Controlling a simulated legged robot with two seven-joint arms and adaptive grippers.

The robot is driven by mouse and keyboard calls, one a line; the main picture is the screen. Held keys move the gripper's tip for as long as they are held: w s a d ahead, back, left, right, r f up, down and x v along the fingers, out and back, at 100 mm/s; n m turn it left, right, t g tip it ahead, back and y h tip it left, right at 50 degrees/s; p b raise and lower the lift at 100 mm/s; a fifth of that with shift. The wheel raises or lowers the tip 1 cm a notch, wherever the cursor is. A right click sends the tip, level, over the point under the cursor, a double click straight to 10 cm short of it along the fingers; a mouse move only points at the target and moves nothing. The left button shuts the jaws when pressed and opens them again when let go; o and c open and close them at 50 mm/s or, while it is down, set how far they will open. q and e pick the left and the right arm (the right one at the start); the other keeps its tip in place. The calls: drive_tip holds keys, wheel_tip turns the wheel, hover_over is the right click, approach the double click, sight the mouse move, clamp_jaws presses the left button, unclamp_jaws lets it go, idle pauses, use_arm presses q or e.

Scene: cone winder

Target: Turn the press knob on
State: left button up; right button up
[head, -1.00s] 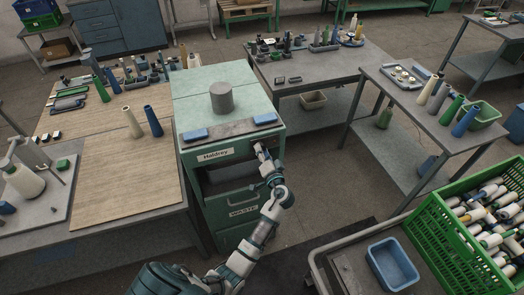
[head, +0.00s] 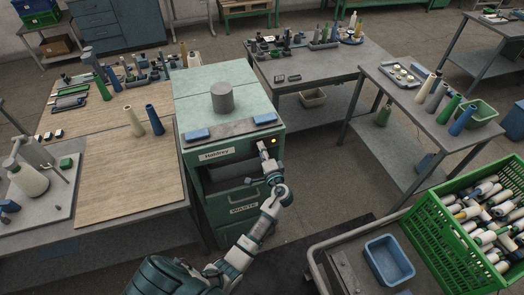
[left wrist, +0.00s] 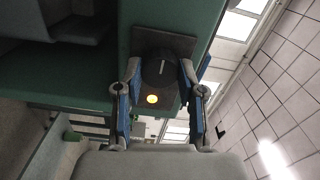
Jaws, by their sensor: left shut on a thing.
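The press is a green cabinet (head: 225,92) labelled "Haldrey", with a grey cylinder (head: 222,97) on top. Its black round knob (left wrist: 159,70) with a pale pointer line sits on a dark plate on the front face. My left gripper (left wrist: 160,75) has its two blue-padded fingers on either side of the knob, closed on it. In the head view my left gripper (head: 263,150) is at the upper right of the cabinet front and hides the knob. My right gripper is not in view.
A "WASTE" drawer (head: 243,208) lies below the press opening. A wooden-topped bench (head: 120,185) stands at left, grey tables (head: 320,75) behind and right. A green crate of cones (head: 430,232) and a blue bin (head: 388,262) stand at lower right.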

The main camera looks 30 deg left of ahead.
use_arm(q)
drive_tip(key=shift+w+r, duration=0.1)
drive_tip(key=o, duration=1.1)
drive_tip(key=shift+o, duration=0.2)
drive_tip(key=v, duration=1.2)
drive_tip(key=shift+w+f, duration=0.15)
drive_tip(key=shift+f, duration=0.1)
